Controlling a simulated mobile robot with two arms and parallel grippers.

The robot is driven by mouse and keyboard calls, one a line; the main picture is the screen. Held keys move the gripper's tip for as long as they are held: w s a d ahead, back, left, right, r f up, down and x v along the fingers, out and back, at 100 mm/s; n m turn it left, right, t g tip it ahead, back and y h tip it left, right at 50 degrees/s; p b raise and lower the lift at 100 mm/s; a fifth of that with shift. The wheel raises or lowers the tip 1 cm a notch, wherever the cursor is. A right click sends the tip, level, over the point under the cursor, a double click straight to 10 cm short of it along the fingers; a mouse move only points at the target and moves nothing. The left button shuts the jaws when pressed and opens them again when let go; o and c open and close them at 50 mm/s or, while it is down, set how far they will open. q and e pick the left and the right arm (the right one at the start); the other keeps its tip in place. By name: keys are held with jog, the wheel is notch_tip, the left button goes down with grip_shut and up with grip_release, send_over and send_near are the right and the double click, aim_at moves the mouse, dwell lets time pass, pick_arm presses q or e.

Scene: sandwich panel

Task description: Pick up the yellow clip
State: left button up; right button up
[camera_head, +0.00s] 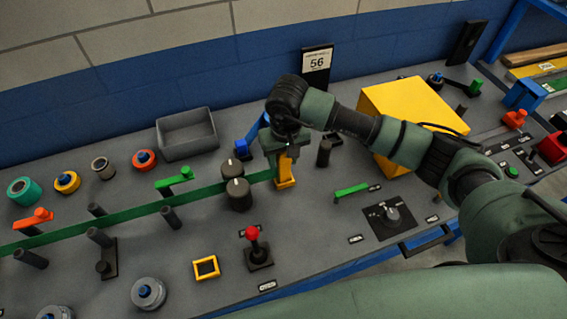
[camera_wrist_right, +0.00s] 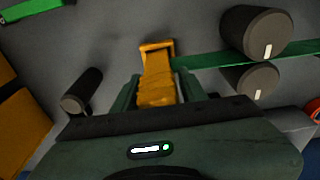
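The yellow clip (camera_head: 286,183) is a small upright piece with a square open loop at one end, at the end of a green strap near the middle of the panel. It also shows in the right wrist view (camera_wrist_right: 157,62). My right gripper (camera_head: 279,160) points down over it. In the right wrist view its fingers (camera_wrist_right: 158,90) lie against both sides of the clip with no clear gap, so it looks shut on the clip. Whether the clip touches the panel is hard to tell. My left gripper is not in view.
Two dark knobs (camera_head: 237,194) stand just left of the clip, and a blue clip (camera_head: 250,130) is behind it. A black peg (camera_head: 323,153) and a large yellow box (camera_head: 405,105) are to the right. A red-topped joystick (camera_head: 257,250) is in front.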

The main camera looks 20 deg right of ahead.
grip_shut()
notch_tip(320, 180, up, 20)
jog(key=b, duration=0.5)
